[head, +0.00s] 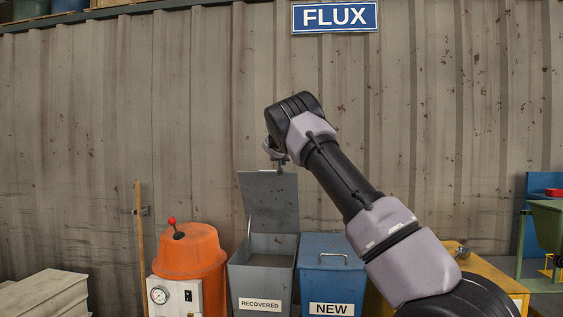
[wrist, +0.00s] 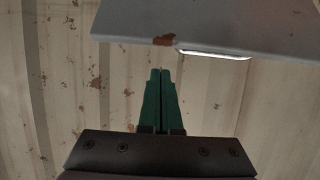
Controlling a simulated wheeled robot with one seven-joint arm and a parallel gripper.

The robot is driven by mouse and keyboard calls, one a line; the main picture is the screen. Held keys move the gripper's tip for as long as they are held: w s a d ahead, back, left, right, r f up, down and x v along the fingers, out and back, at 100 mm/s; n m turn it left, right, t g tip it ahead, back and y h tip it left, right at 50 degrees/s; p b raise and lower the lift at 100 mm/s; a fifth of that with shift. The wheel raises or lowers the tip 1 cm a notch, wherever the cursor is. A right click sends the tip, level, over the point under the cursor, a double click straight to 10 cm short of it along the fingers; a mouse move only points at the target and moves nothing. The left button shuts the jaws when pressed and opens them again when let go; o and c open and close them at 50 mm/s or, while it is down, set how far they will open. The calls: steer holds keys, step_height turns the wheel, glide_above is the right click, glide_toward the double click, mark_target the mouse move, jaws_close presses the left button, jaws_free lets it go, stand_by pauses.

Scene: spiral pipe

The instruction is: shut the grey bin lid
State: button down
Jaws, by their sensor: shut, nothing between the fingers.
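The grey bin (head: 262,279) labelled RECOVERED stands against the wall. Its grey lid (head: 268,203) is up, standing nearly upright at the back of the bin. My gripper (head: 278,162) is at the lid's top edge in the head view, small and partly hidden by my wrist. In the wrist view my gripper's green fingers (wrist: 159,75) are together and empty. The lid (wrist: 215,25) crosses the top of that view, with a rust patch and a bright handle-like strip on its edge. The fingertips lie just short of that edge; I cannot tell whether they touch it.
A blue bin (head: 329,272) labelled NEW, with its lid down, stands right of the grey bin. An orange-hooded machine (head: 190,252) with a red-knobbed lever stands to the left. A corrugated wall (head: 180,110) is close behind. A wooden pole (head: 139,240) leans further left.

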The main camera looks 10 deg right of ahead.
steer(key=shift+w+d+f, duration=0.1)
steer(key=shift+w+f, duration=0.15)
steer(key=shift+w, duration=0.1)
steer(key=shift+s+a+f, duration=0.2)
steer(key=shift+s, duration=0.25)
steer(key=shift+s+a+f, duration=0.15)
steer(key=shift+s, duration=0.3)
steer(key=shift+s+f, duration=0.2)
steer(key=shift+f, duration=0.05)
steer(key=shift+s+f, duration=0.3)
steer(key=shift+s, duration=0.25)
steer(key=shift+a+f, duration=0.1)
steer(key=shift+a, duration=0.05)
